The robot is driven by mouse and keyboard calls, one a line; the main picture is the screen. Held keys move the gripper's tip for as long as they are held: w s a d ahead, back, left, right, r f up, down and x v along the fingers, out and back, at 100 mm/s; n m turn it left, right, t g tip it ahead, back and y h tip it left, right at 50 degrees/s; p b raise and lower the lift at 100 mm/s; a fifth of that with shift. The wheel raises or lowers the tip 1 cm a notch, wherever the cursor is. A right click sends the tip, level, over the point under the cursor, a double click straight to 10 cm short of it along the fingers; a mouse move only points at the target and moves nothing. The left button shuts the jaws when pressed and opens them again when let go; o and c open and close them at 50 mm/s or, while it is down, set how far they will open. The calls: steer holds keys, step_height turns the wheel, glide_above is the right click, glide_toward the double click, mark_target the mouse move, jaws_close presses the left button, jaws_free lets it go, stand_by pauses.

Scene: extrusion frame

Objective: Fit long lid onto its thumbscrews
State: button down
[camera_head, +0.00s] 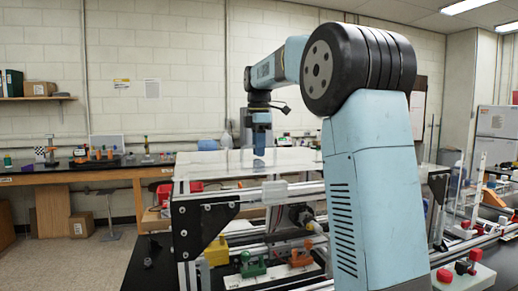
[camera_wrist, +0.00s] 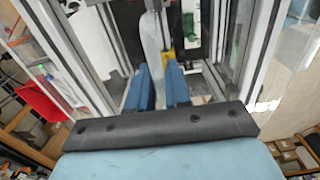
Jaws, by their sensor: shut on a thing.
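My gripper (camera_head: 261,151) reaches down over the top of the extrusion frame in the head view, at a clear, pale panel that I take to be the long lid (camera_head: 215,167). In the wrist view my gripper's two blue fingers (camera_wrist: 160,88) stand close together with a pale, translucent piece (camera_wrist: 152,40) at and beyond them, probably part of the lid. The fingers are shut on it. I cannot clearly make out the lid's edges or whether it touches the frame. I cannot tell the thumbscrews apart in either view.
The extrusion frame (camera_head: 188,225) has silver rails and black corner plates. A red bin (camera_head: 166,193) stands behind it, also in the wrist view (camera_wrist: 38,92). Yellow, green and orange parts lie inside the frame's lower level. A wooden bench (camera_head: 95,175) runs along the back wall.

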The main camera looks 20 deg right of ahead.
mark_target(258, 159)
steer(key=shift+f, duration=1.9)
stand_by(1.0)
steer(key=c, duration=1)
jaws_free()
steer(key=shift+f, duration=0.1)
step_height(258, 159, up, 14)
steer(key=shift+f, duration=0.1)
